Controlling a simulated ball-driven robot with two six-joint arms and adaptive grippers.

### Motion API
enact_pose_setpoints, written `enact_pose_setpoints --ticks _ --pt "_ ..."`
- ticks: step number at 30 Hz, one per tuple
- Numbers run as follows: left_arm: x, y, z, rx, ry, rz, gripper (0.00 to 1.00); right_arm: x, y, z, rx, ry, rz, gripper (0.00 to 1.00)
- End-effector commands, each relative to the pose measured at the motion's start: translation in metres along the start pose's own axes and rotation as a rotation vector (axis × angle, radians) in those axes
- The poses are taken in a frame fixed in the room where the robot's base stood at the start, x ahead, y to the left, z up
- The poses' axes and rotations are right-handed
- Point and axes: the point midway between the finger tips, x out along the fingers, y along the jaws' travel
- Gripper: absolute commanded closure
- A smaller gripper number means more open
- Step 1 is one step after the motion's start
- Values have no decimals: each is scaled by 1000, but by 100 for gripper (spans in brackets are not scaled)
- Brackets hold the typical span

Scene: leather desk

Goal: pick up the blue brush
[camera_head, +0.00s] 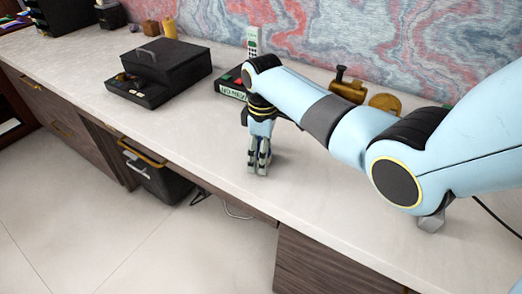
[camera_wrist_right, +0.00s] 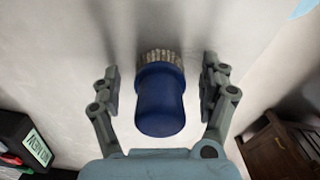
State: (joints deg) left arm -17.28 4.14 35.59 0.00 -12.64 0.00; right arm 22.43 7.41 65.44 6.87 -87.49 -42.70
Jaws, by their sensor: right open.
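The blue brush (camera_wrist_right: 160,105) shows in the right wrist view, with a dark blue round handle and pale bristles at its far end. It lies between the two spread fingers of my right gripper (camera_head: 259,165), with a visible gap on each side. The right gripper is open and points down close to the desk near its front edge. My left gripper is not in view.
A black box-like machine (camera_head: 172,62) stands on the desk to the left. A device with a lit display (camera_head: 232,92) and brass items (camera_head: 385,103) stand behind my right arm. A black bin (camera_head: 160,182) is below the desk. The desk (camera_head: 200,125) left of the gripper is clear.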

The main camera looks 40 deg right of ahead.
Motion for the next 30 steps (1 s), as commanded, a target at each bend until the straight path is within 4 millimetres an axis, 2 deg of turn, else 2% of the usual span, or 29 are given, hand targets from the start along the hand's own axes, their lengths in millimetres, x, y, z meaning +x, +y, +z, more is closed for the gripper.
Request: enact_pose_setpoints --ticks 1,5,14,23,26,30 --pt "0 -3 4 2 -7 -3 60 0 0 0 0 0 0 26" --pt "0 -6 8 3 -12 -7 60 0 0 0 0 0 0 43" --pt "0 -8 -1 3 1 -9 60 0 0 0 0 0 0 82" --pt "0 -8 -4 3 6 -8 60 -3 0 0 0 0 0 83" --pt "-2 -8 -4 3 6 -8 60 -10 0 0 0 0 1 83" --pt "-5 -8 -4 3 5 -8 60 -30 1 -1 -1 3 3 83"
